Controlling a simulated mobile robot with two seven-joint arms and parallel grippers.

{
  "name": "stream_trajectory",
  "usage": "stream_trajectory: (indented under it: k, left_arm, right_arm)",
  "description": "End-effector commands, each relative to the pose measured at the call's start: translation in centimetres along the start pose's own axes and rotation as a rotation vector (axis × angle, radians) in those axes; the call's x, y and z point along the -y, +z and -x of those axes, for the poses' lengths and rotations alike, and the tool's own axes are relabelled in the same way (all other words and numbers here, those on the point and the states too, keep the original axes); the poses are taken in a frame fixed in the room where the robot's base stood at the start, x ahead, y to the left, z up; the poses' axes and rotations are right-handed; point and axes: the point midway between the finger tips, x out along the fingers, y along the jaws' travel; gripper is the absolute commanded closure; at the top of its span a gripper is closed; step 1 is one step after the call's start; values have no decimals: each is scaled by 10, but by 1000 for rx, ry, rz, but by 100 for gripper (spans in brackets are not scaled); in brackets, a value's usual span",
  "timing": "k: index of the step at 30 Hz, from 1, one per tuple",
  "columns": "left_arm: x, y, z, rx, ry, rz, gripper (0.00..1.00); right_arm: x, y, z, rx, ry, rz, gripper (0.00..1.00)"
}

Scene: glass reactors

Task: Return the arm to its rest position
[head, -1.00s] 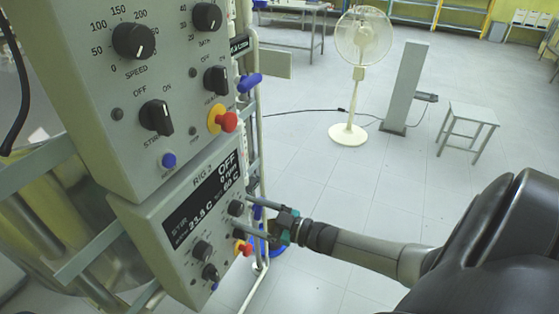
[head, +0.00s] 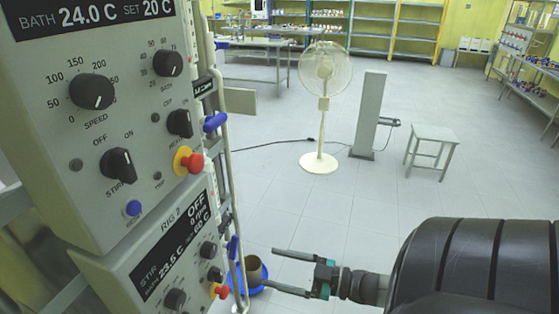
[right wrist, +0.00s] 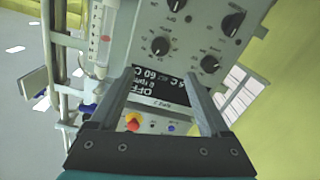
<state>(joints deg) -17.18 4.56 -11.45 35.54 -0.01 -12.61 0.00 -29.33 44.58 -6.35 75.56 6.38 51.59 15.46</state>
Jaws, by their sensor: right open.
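My right gripper (head: 277,270) is at the lower middle of the head view, its arm coming in from the right. Its two fingers are apart with nothing between them. It is to the right of the lower control panel (head: 150,262), labelled RIG 2, and apart from it. In the right wrist view the open fingers (right wrist: 170,85) point toward a control panel (right wrist: 185,50) with a dark display, knobs and a red button. My left gripper does not show.
An upper control panel (head: 95,150) with knobs and a red button (head: 190,162) fills the left. A blue-rimmed vessel (head: 255,273) is behind the gripper. A white fan (head: 325,75), a grey post (head: 369,115) and a stool (head: 435,137) stand on open floor.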

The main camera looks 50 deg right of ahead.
Motion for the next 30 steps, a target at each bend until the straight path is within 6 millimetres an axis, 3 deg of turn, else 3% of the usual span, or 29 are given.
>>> stream_trajectory:
  k: [17, 20, 23, 26, 30]
  left_arm:
    - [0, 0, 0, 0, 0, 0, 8]
    - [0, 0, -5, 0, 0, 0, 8]
    - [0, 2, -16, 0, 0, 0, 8]
    - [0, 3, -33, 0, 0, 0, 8]
    - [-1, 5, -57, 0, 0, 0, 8]
  right_arm:
    - [0, 1, 0, 1, 1, 0, 20]
    - [2, 16, 2, 32, 19, -6, 20]
    - [10, 59, 8, 127, 69, -20, 20]
    - [27, 125, 21, 286, 136, -47, 20]
    - [71, 222, 48, 545, 203, -104, 20]
